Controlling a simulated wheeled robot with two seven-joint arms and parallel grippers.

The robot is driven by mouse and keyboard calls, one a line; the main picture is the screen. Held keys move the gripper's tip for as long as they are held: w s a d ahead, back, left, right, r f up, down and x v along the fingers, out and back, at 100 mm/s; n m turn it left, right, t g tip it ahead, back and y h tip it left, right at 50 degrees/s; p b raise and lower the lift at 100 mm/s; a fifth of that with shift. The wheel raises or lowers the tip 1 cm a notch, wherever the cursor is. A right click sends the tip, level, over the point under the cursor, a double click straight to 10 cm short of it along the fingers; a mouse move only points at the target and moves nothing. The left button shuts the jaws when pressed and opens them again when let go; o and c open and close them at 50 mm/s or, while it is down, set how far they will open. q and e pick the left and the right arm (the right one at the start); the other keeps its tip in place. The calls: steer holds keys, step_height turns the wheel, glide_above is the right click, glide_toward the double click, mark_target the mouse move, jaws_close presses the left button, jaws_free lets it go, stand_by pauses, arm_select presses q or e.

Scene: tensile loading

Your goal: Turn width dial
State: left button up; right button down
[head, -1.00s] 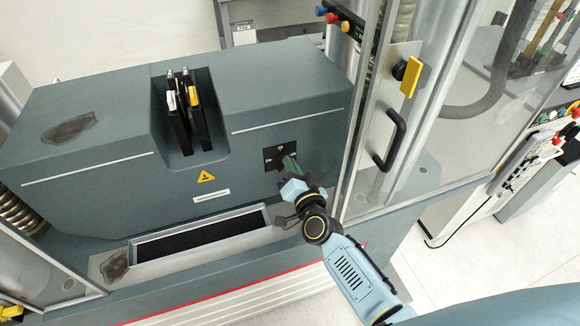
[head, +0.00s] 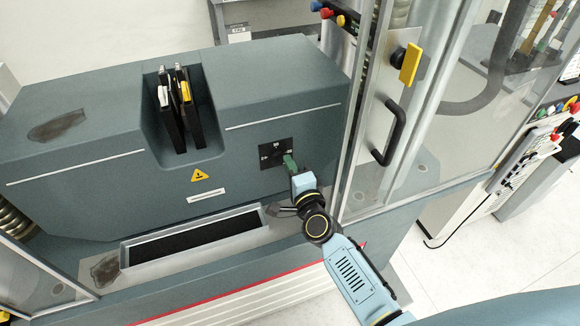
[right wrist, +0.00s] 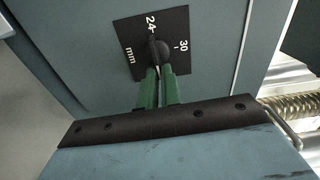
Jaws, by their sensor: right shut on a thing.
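The width dial is a black knob on a square black plate (head: 268,157) on the front of the grey-green machine. In the right wrist view the dial knob (right wrist: 157,50) has a pale pointer line, and the plate reads 24, 30 and mm. My right gripper (head: 288,160) is at the plate. In the right wrist view its green fingers (right wrist: 158,72) are shut on the lower part of the knob and hide some of it. The exact pointer setting is hard to read. My left gripper is not in view.
A glass door with a black handle (head: 391,132) and a yellow latch (head: 411,64) stands just right of my right arm. A tray slot (head: 195,237) lies below the dial. Two black upright parts (head: 180,115) sit in the machine's notch.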

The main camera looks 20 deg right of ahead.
steer(key=shift+m, duration=0.4)
steer(key=c, duration=1.6)
jaws_free()
steer(key=shift+s+f, duration=0.1)
steer(key=s, duration=1.3)
steer(key=shift+d+b, duration=0.2)
steer(key=shift+b, duration=0.2)
steer(key=shift+s, duration=0.1)
